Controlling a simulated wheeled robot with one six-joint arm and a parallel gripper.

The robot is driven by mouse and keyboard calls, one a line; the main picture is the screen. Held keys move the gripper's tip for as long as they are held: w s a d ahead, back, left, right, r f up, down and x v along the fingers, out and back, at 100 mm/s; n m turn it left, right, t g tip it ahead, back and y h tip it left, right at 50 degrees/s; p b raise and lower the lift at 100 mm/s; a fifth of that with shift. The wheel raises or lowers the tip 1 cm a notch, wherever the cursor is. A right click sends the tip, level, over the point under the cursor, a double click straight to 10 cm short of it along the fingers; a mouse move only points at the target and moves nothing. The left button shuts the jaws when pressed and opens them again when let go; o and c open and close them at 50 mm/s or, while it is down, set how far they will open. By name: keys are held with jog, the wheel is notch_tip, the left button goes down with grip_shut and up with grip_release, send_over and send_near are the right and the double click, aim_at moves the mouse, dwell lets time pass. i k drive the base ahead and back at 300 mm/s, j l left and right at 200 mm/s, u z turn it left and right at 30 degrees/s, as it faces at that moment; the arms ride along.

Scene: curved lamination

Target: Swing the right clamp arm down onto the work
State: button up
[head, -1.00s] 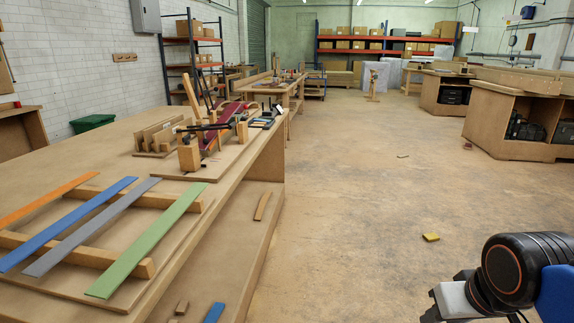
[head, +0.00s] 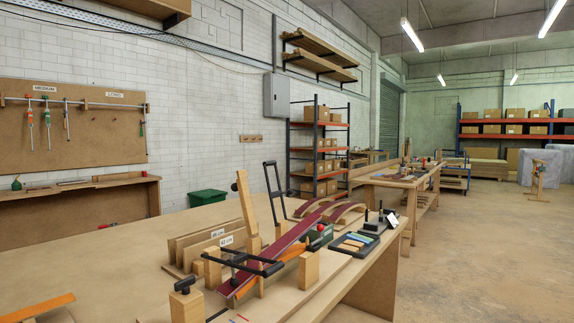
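The clamping jig stands on the bench in the head view. A dark red strip (head: 272,257) slopes up over it, with an orange strip (head: 290,262) beside its lower end. A black clamp arm (head: 272,190) stands raised at the rear of the jig, clear of the strip. A pale wooden arm (head: 245,203) also stands up, tilted slightly left. Another black clamp frame (head: 243,262) lies low across the lower end of the strip. I cannot tell for certain which is the right clamp arm. My gripper is not in view.
Labelled wooden boards (head: 208,245) stand left of the jig. A dark tray of small blocks (head: 352,244) lies to its right, near the bench edge. A green bin (head: 207,203) stands behind the bench. Open floor (head: 480,250) lies to the right.

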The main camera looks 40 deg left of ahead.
aim_at(271, 195)
jog(key=i+l+u, duration=0.1)
jog(key=i+u, duration=0.3)
jog(key=i, duration=0.15)
jog(key=i+l+u, duration=0.4)
jog(key=i, duration=0.15)
jog(key=i+l+u, duration=0.45)
jog(key=i+j, duration=0.05)
jog(key=i, duration=0.05)
